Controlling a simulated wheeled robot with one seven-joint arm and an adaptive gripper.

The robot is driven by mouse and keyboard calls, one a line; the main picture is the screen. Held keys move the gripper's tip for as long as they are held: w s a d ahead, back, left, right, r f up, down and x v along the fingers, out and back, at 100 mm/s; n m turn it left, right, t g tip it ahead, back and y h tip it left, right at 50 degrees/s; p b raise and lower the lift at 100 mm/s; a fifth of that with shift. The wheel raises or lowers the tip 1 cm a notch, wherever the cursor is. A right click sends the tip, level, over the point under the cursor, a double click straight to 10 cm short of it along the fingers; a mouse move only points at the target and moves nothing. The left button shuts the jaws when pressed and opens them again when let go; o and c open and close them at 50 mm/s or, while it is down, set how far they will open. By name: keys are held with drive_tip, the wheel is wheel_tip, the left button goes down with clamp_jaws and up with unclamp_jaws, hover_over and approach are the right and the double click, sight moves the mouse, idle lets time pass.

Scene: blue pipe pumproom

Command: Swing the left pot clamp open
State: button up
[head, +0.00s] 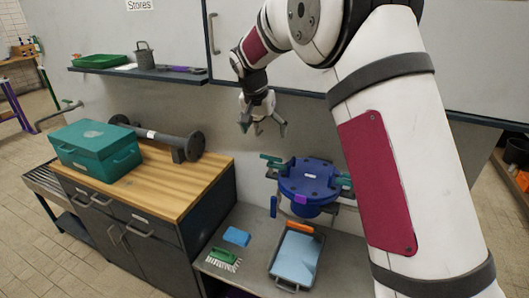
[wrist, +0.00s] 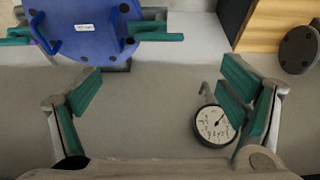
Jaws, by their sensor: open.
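The blue pot (head: 314,207) has a round blue lid (head: 308,175) with a white label. The left pot clamp (head: 271,165), teal, sticks out from the lid's left side, and another teal clamp (head: 346,184) is on its right. In the wrist view the lid (wrist: 92,42) is at the upper left. The teal clamp on its right there (wrist: 160,37), on the wooden counter's side, appears to be the left one. My gripper (head: 263,123) hangs above and left of the pot, apart from both clamps. Its teal-padded fingers (wrist: 162,88) are spread wide and empty.
A wooden counter (head: 190,170) with a teal toolbox (head: 97,155) and a grey flanged pipe (head: 155,135) stands left. A round gauge (wrist: 214,125) shows below the right finger in the wrist view. A shelf (head: 140,73) is behind.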

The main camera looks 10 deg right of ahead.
sight(271, 157)
drive_tip(key=p+x, duration=0.1)
drive_tip(key=x, duration=1.1)
drive_tip(key=shift+s+f+p, duration=0.1)
drive_tip(key=shift+f+p, duration=0.15)
drive_tip(key=shift+p, duration=0.15)
drive_tip(key=c, duration=1.2)
